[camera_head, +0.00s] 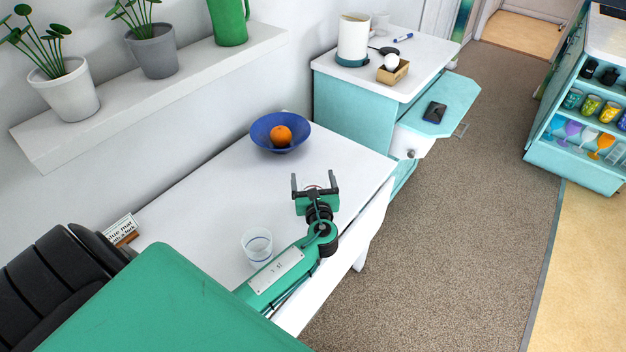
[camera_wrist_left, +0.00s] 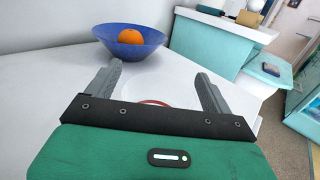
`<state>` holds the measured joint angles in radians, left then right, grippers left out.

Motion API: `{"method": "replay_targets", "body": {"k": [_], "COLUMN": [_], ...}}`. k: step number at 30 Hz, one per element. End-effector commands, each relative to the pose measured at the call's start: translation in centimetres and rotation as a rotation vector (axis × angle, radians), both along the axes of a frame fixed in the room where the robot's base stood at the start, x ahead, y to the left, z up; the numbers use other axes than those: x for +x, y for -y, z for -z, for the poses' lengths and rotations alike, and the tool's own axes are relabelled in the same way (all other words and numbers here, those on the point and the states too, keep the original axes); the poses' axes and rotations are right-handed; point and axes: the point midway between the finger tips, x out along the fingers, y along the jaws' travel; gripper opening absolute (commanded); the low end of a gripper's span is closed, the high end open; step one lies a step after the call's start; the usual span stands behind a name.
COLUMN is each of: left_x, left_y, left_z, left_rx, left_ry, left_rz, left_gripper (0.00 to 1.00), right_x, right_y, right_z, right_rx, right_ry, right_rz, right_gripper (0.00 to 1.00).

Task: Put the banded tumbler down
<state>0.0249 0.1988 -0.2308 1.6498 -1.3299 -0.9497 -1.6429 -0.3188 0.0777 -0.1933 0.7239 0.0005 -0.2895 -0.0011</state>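A clear tumbler (camera_head: 257,246) with a faint band stands upright on the white table (camera_head: 215,200), beside my left forearm. Nothing is gripping it. My left gripper (camera_head: 314,180) is beyond the tumbler, low over the right part of the table. My right gripper is not in view.
A blue bowl (camera_head: 262,134) with an orange (camera_head: 281,136) stands at the table's back. A small sign (camera_head: 122,229) is at the left end. A teal cabinet (camera_head: 345,103) has an open drawer holding a phone (camera_head: 435,112). The table's middle is clear.

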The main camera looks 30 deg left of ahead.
Motion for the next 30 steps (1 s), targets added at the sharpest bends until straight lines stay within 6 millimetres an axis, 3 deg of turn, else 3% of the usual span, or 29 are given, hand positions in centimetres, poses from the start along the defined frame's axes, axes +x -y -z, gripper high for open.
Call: {"method": "replay_targets", "body": {"k": [8,21,30], "left_x": [-0.4,-7.0,-9.1], "left_y": [0.4,6.0,7.8], "left_z": [-0.1,-0.1,-0.2], "left_rx": [-0.001,-0.003,-0.001], "left_ry": [0.0,0.0,0.001], "left_rz": [0.001,0.001,0.0], "left_gripper": [0.85,0.85,0.85], "right_x": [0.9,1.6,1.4], "right_y": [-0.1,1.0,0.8], "right_z": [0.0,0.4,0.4], "right_rx": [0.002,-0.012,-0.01], "right_ry": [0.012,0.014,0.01], "right_rz": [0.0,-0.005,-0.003], "right_gripper": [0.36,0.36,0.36]}}
